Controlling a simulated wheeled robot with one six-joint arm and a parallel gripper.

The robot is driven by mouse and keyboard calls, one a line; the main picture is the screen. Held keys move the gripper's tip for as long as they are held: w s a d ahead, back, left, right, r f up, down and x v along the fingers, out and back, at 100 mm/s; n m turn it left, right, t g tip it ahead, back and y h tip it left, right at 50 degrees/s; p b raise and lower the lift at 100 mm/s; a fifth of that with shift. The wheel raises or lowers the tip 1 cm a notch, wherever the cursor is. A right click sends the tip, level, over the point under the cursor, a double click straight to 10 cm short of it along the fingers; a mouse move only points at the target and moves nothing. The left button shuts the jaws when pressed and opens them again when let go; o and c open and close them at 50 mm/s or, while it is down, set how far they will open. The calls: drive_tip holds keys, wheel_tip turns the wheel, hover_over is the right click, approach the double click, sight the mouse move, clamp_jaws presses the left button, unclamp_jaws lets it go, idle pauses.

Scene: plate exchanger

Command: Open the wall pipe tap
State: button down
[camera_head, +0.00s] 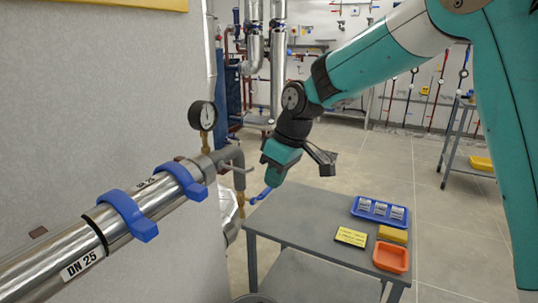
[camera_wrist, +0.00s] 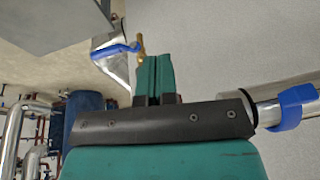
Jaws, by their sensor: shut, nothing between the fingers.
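The wall pipe tap is a small brass valve (camera_head: 241,203) on a grey branch pipe at the wall, with a blue lever (camera_head: 260,195) pointing right toward the room. In the wrist view the brass part (camera_wrist: 141,43) shows just past the fingertips, and the blue lever (camera_wrist: 113,50) extends to its left. My gripper (camera_head: 273,178) is pointed down at the lever's outer end. In the wrist view its teal fingers (camera_wrist: 154,58) are together, with nothing between them. I cannot tell whether the fingers touch the lever.
A silver pipe (camera_head: 60,264) with blue clamps (camera_head: 127,214) runs along the wall, with a pressure gauge (camera_head: 203,115) above. A grey table (camera_head: 305,225) below holds a blue tray (camera_head: 380,211), an orange tray (camera_head: 391,257), a yellow label (camera_head: 350,237) and a sponge (camera_head: 393,235).

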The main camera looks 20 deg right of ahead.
wheel_tip(320, 180, up, 5)
drive_tip(key=p, duration=1)
hover_over(267, 187)
drive_tip(key=s+d, duration=0.2)
drive_tip(key=s, duration=0.1)
drive_tip(key=shift+w+d+f+n+t+h, duration=0.1)
drive_tip(key=shift+w+d+n+t+h, duration=0.2)
drive_tip(key=shift+h, duration=0.1)
drive_tip(key=shift+f, duration=0.1)
drive_tip(key=p+x, duration=0.1)
drive_tip(key=x, duration=1.1)
drive_tip(key=shift+s+d+f+p, duration=0.1)
drive_tip(key=shift+s+f+p, duration=0.1)
drive_tip(key=shift+p, duration=0.15)
drive_tip(key=shift+f, duration=0.7)
